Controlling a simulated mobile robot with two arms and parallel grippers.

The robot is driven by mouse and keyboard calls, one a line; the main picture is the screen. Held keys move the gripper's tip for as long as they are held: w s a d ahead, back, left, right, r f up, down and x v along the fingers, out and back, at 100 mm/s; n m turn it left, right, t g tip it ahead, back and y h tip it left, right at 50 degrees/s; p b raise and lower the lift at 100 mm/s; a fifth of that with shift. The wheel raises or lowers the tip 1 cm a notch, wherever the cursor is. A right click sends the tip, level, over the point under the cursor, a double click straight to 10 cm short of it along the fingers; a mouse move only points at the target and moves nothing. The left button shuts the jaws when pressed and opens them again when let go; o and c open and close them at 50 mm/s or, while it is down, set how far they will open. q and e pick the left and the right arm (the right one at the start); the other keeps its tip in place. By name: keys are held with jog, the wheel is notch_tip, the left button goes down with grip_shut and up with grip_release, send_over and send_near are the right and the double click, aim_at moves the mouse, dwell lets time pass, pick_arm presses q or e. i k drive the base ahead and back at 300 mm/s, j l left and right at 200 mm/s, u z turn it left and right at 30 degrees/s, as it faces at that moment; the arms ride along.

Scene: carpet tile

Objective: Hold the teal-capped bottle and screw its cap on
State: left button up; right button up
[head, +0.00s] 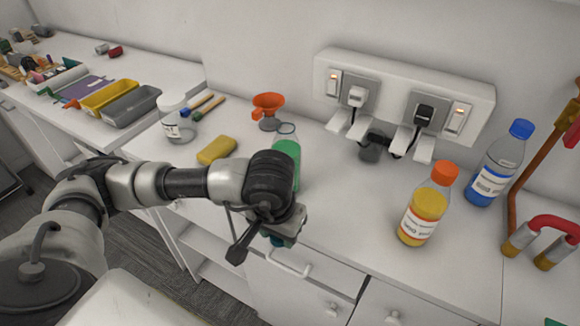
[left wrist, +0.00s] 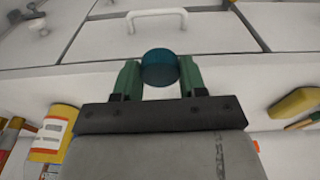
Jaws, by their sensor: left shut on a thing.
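A clear bottle with green liquid (head: 287,150) stands on the counter behind my left arm. Its top shows no cap, and my wrist hides its lower part. My left gripper (head: 286,238) is in front of the bottle, by the counter's front edge and above the drawers. In the left wrist view its green fingers (left wrist: 159,78) are shut on a round teal cap (left wrist: 160,66). The gripper and cap are apart from the bottle. My right gripper is in neither view.
An orange-capped bottle (head: 424,210) and a blue-capped bottle (head: 496,165) stand right. A socket panel (head: 395,90) is on the wall.

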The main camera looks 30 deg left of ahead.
aim_at(285, 140)
jog(key=k+j+z, duration=0.15)
jog(key=j, duration=0.25)
jog(key=j+z, duration=0.1)
jog(key=j, duration=0.3)
jog(key=k+j+z, duration=0.15)
jog(key=j, duration=0.25)
jog(key=k+j+z, duration=0.15)
jog(key=j, duration=0.2)
jog(key=k+j+z, duration=0.1)
jog(key=k+j, duration=0.15)
jog(key=j, duration=0.1)
